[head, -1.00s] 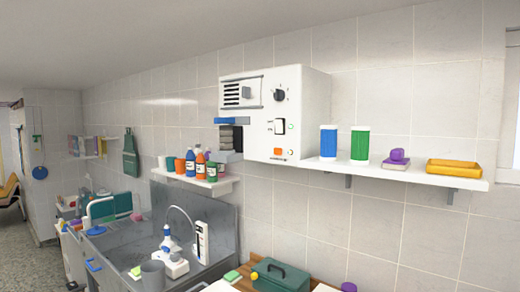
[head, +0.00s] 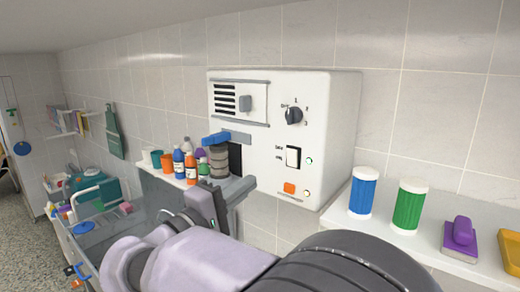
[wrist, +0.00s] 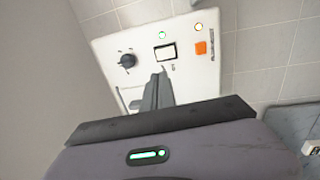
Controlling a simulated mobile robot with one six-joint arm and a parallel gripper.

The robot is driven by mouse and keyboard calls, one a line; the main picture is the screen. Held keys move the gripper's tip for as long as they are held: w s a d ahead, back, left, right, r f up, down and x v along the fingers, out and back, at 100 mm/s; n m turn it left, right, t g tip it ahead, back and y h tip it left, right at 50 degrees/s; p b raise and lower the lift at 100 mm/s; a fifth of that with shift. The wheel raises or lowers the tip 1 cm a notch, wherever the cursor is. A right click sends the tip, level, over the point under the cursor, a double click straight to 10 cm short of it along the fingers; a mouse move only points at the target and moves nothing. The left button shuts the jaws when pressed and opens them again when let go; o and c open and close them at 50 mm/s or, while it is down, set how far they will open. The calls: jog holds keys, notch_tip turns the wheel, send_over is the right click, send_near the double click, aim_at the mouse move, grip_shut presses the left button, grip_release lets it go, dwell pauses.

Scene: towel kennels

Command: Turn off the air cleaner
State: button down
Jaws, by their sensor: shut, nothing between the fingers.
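The air cleaner (head: 335,150) is a white box on the tiled wall. Its front carries a dark dial (head: 294,115), a rocker switch (head: 293,157) with a lit green lamp (head: 308,160), and an orange button (head: 289,188). In the head view my gripper (head: 218,208) is partly hidden behind my arm.
Several bottles (head: 190,165) stand on a shelf to the left. A blue canister (head: 363,192), a green canister (head: 409,206) and a purple-topped brush (head: 460,238) stand on the right shelf.

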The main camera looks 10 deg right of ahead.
aim_at(290, 153)
jog(key=p+x, duration=0.3)
jog(key=x, duration=1.1)
jog(key=shift+p, duration=0.4)
jog(key=shift+w+d+r, duration=0.15)
jog(key=shift+r, duration=0.1)
jog(key=shift+g+y, duration=0.3)
jog(key=shift+d, duration=0.1)
